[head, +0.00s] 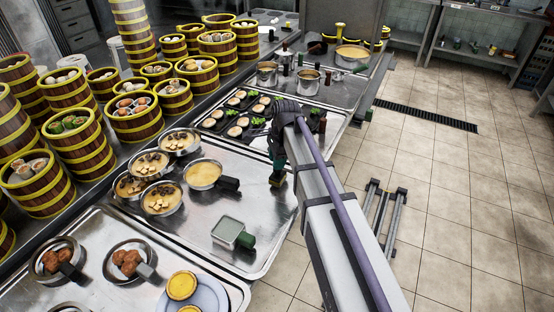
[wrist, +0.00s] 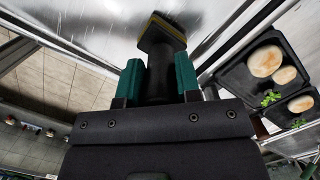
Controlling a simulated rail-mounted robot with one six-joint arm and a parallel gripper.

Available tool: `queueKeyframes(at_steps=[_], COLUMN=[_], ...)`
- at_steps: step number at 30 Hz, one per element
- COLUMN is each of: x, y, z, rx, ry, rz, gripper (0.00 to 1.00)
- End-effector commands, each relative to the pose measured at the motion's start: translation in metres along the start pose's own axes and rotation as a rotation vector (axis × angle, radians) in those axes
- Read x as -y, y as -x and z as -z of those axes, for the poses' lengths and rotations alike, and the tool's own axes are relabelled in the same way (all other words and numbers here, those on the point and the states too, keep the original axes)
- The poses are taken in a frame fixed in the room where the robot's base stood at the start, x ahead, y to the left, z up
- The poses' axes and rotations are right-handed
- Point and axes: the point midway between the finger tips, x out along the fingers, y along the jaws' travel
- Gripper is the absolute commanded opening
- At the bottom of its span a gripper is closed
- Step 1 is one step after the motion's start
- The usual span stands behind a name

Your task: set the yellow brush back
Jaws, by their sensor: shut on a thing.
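My gripper (wrist: 158,78) shows two green fingers in the wrist view, shut on the dark handle of the yellow brush (wrist: 163,33). The brush head is dark with a yellow band and points away from my gripper toward a shiny steel surface; I cannot tell if it touches. In the head view my gripper (head: 277,168) is over the right edge of the large steel tray (head: 255,206). There the brush (head: 277,182) shows only as a small dark and yellowish bit below the fingers. Most of its handle is hidden between the fingers.
Pans of flatbreads and greens (head: 241,116) lie just behind my gripper. Bowls of soup (head: 162,198) stand on the tray's left, and a small square pan with a green handle (head: 228,232) in front. Steamer towers (head: 75,137) line the left. Tiled floor (head: 455,190) is at right.

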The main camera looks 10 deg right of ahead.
Motion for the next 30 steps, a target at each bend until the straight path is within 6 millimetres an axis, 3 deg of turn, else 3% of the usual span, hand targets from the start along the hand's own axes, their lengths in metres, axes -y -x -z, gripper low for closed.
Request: queueKeyframes(at_steps=[21, 22, 30], x=[0.000, 0.000, 0.000], y=[-0.012, -0.011, -0.011], z=[0.002, 0.002, 0.002], rx=[0.000, 0.000, 0.000], ry=[0.000, 0.000, 0.000], rz=[0.000, 0.000, 0.000], gripper=[0.00, 0.32, 0.58])
